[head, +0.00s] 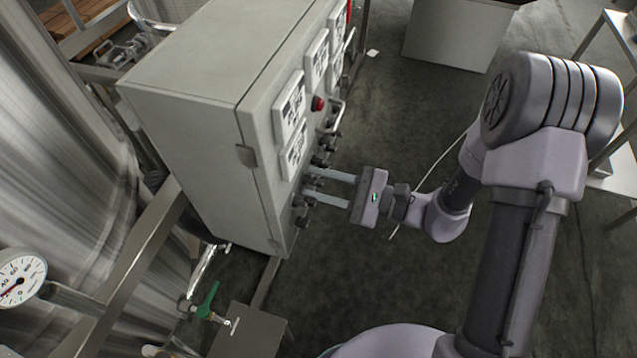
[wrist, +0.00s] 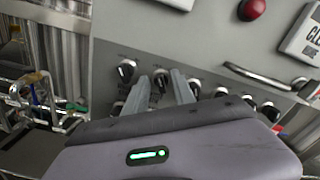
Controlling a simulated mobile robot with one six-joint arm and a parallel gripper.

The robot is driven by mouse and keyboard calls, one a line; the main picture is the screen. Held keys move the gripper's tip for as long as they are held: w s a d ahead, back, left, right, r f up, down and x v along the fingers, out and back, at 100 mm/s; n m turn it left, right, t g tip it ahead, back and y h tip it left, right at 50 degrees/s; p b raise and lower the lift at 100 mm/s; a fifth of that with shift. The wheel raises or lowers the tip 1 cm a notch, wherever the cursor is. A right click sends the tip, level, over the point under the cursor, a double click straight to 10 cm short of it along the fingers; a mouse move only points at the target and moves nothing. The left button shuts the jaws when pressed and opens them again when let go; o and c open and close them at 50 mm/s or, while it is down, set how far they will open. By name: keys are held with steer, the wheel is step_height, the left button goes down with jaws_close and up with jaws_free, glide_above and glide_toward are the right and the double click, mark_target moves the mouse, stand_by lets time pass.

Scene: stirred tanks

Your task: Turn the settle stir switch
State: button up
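A row of black rotary switches runs along the lower front of the grey control cabinet (head: 190,110). Their labels are too small to read, so I cannot tell which is the settle stir switch. My gripper (head: 308,183) reaches the panel from the right in the head view, its two pale fingers apart. In the wrist view the fingertips (wrist: 160,74) point at the panel, with one black switch (wrist: 159,82) showing between them. I see no clear contact with it. Another switch (wrist: 126,70) sits just left of the fingers, and others are to the right, partly hidden by my gripper.
A red button (head: 318,103), white label plates (head: 291,104) and a metal handle (wrist: 258,77) are on the panel near the switches. Steel tanks (head: 60,150) stand at the left. A green-handled valve (head: 208,303) is below the cabinet. The floor right of the cabinet is open.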

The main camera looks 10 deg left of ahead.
steer(key=shift+a, duration=0.15)
jaws_close()
steer(key=shift+m, duration=0.3)
steer(key=m+p, duration=0.4)
steer(key=m, duration=0.1)
steer(key=shift+w+r, duration=0.1)
steer(key=shift+r, duration=0.05)
steer(key=m+p, duration=0.2)
steer(key=m, duration=0.1)
steer(key=shift+m, duration=0.4)
steer(key=shift+w+m+p, duration=0.1)
steer(key=shift+m+p, duration=0.6)
steer(key=shift+m, duration=0.5)
steer(key=shift+f, duration=0.2)
